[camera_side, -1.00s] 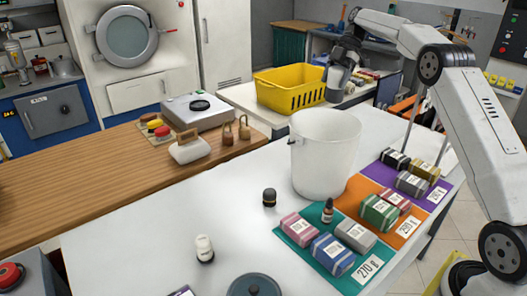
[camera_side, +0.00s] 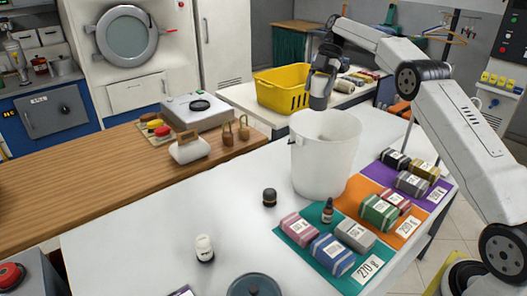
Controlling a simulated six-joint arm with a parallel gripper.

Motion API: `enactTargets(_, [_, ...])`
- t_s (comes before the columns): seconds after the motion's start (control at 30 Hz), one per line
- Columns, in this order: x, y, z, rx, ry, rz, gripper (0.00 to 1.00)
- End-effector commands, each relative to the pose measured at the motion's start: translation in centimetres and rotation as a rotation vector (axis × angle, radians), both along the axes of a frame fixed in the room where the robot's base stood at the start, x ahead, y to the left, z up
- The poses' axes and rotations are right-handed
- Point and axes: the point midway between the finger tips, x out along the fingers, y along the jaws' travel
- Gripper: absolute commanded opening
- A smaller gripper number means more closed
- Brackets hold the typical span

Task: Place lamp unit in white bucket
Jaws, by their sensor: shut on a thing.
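The white bucket (camera_side: 322,165) stands upright on the white table, its open top facing up. My gripper (camera_side: 320,84) is above the bucket's far rim in the picture, pointing down. It is shut on a small grey object, which I take to be the lamp unit (camera_side: 318,101). The gripper covers part of this object, so its full shape is hard to tell. The held object's lower end is close to the rim line in the picture; whether it is over the opening or behind it is unclear. The bucket's floor is hidden.
A yellow basket (camera_side: 282,90) stands on the table behind. Striped packets lie on purple, orange and teal mats (camera_side: 296,237) right of and in front of the bucket. A dark-capped jar (camera_side: 269,197), a dropper bottle (camera_side: 328,211) and a white bottle (camera_side: 204,248) stand nearby.

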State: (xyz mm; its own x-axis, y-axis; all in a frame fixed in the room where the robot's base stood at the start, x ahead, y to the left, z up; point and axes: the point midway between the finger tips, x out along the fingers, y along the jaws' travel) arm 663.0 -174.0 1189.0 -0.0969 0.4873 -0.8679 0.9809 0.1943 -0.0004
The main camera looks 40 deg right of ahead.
Motion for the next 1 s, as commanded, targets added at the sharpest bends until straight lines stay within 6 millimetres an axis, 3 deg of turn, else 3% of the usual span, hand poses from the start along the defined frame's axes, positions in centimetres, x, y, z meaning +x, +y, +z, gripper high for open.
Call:
enactTargets(0.2, [-0.1, 0.0, -1.3, 0.0, 0.0, -0.001, 0.03])
enactTargets(0.37, [-0.1, 0.0, -4.0, 0.002, 0.002, -0.001, 0.03])
enactTargets(0.53, [-0.1, 0.0, -8.7, 0.002, 0.005, -0.001, 0.03])
enactTargets(0.7, [-0.1, 0.0, -11.7, 0.001, 0.002, 0.0, 0.03])
enactTargets(1.0, [0.0, 0.0, -12.8, -0.001, -0.001, -0.001, 0.03])
